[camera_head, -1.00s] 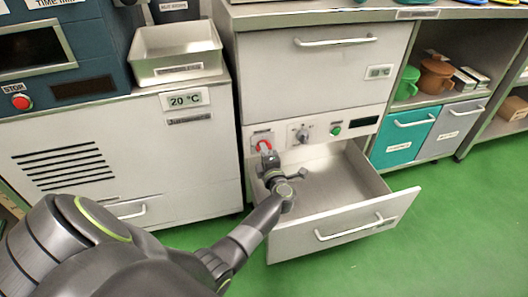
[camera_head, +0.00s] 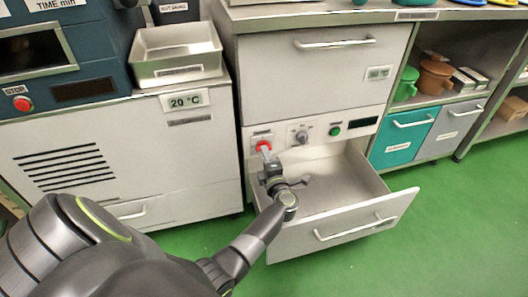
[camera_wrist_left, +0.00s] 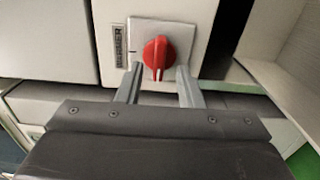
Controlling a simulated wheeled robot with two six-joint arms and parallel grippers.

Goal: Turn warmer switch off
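The warmer switch is a red rotary knob (camera_head: 264,146) at the left end of the control panel, above the open drawer. In the left wrist view the red knob (camera_wrist_left: 156,53) sits on a white plate beside a label reading "WARMER", and its raised grip stands about upright. My left gripper (camera_head: 266,155) is just in front of and below the knob. In the left wrist view its two fingers (camera_wrist_left: 158,76) are apart, one on each side of the knob's lower part, with a gap visible to each side. Nothing is held. My right gripper is not in view.
The open drawer (camera_head: 345,231) juts out below the panel, under my left wrist. A grey knob (camera_head: 302,137), a green button (camera_head: 335,131) and a dark display (camera_head: 363,125) are to the right. A cabinet (camera_head: 130,160) stands to the left.

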